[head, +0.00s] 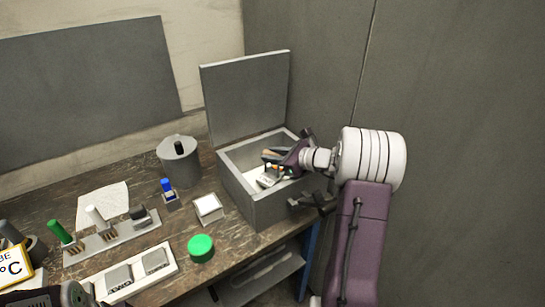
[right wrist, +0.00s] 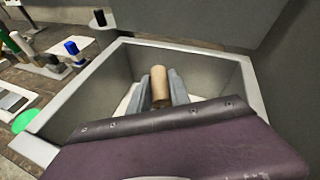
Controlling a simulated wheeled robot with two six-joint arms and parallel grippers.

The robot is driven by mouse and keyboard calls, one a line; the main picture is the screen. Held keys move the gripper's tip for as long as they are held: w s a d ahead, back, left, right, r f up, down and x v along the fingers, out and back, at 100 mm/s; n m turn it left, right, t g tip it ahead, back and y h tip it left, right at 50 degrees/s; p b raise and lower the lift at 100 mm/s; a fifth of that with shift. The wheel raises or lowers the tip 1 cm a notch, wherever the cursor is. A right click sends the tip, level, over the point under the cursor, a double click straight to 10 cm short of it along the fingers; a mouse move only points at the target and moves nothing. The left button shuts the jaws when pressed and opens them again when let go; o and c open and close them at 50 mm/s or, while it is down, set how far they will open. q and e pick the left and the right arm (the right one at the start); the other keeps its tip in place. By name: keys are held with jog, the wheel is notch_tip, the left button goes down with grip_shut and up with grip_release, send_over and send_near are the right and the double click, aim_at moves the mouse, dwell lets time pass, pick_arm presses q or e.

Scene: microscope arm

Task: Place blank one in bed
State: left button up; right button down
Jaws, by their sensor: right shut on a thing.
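My right gripper (head: 275,160) reaches down into an open grey box (head: 268,207). It is shut on a tan cylinder, likely the blank. In the right wrist view, the cylinder (right wrist: 160,86) stands out between the two grey fingers, inside the box (right wrist: 88,95). A pale piece (head: 268,179) lies in the box below the gripper. I cannot tell whether the cylinder touches the box floor or which part is the bed.
The box lid (head: 246,98) stands open at the back. Left of the box are a grey canister (head: 180,163), a blue-topped piece (head: 168,189), a small white block (head: 208,208) and a green disc (head: 201,247). A rack (head: 112,236) stands further left.

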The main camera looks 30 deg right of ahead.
jog(key=shift+s+a+f, duration=0.1)
jog(key=shift+s+f, duration=0.05)
jog(key=shift+f, duration=0.45)
jog(key=c, duration=1.2)
grip_release()
jog(key=shift+f, duration=0.2)
jog(key=shift+r, duration=0.3)
jog(key=shift+r+p, duration=0.7)
jog(key=shift+p, duration=0.2)
jog(key=shift+s+d+f+b, duration=0.1)
jog(key=shift+s+d+b, duration=0.5)
jog(key=shift+s, duration=0.15)
jog(key=v, duration=1)
jog(key=shift+r, duration=0.4)
jog(key=shift+a, duration=0.1)
jog(key=shift+w, duration=0.15)
